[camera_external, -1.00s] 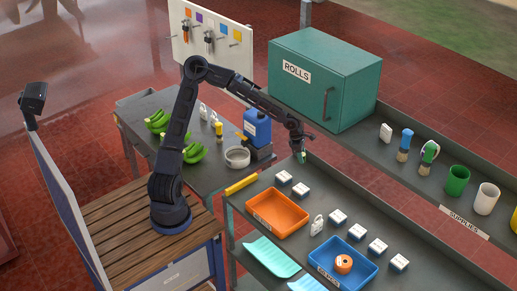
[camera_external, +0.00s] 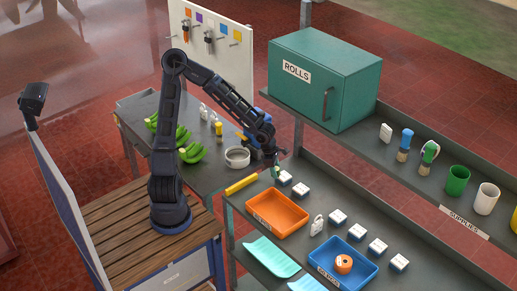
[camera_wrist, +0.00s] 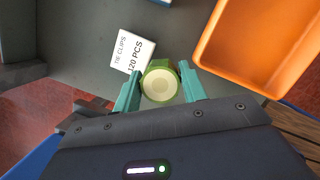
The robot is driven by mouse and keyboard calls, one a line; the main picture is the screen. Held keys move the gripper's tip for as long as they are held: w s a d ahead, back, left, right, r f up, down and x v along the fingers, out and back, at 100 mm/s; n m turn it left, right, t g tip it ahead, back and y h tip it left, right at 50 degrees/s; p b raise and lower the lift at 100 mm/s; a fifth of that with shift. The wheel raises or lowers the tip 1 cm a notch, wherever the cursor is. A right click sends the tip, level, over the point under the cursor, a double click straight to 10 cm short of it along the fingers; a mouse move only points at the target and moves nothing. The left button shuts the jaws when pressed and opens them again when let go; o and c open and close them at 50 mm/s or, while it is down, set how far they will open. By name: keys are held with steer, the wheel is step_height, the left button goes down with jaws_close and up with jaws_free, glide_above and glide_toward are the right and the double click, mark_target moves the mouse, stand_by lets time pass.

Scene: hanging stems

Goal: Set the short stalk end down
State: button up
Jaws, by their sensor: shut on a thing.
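The short stalk end (camera_wrist: 160,84) is a green stub with a pale round cut face. In the wrist view it sits between the two teal fingers of my gripper (camera_wrist: 160,90), which is shut on it. In the external view my gripper (camera_external: 276,170) hangs low over the near-left corner of the shelf, beside the first white box; the stalk end is small there. I cannot tell whether it touches the surface. The orange tray (camera_external: 277,213) lies in front of my gripper, and its rim also shows at the right in the wrist view (camera_wrist: 207,50).
A white tie clips box (camera_wrist: 132,50) lies close beside the stalk end. A yellow bar (camera_external: 241,184) is left of my gripper. A blue tray (camera_external: 343,262) with an orange roll and several white boxes stand to the right. The teal cabinet (camera_external: 325,80) rises behind.

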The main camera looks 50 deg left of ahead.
steer(key=shift+w+d+m, duration=0.1)
steer(key=shift+d+m, duration=0.15)
steer(key=shift+m, duration=0.05)
steer(key=w+d+m+g, duration=0.1)
steer(key=w+d+m, duration=0.3)
steer(key=w, duration=0.2)
steer(key=m+g, duration=0.3)
steer(key=m, duration=1)
glide_toward(323, 200)
steer(key=a, duration=0.4)
steer(key=shift+s+f+y, duration=0.15)
steer(key=shift+f+y, duration=0.05)
steer(key=shift+y, duration=0.2)
steer(key=d+m, duration=0.2)
steer(key=d+m+g+y, duration=0.1)
steer(key=d+m, duration=0.1)
steer(key=shift+s+d+f+m, duration=0.15)
steer(key=shift+d+f+m, duration=0.1)
steer(key=shift+d+m, duration=0.15)
steer(key=shift+s+d+r+m+y, duration=0.15)
steer(key=shift+d+m+y, duration=0.25)
steer(key=shift+d+m, duration=0.4)
steer(key=shift+w+x, duration=0.2)
steer(key=shift+x, duration=0.6)
steer(key=shift+w+x, duration=0.2)
steer(key=shift+x, duration=0.65)
steer(key=shift+w+x, duration=0.2)
steer(key=shift+x, duration=0.6)
steer(key=shift+a+f, duration=0.1)
steer(key=shift+f, duration=0.2)
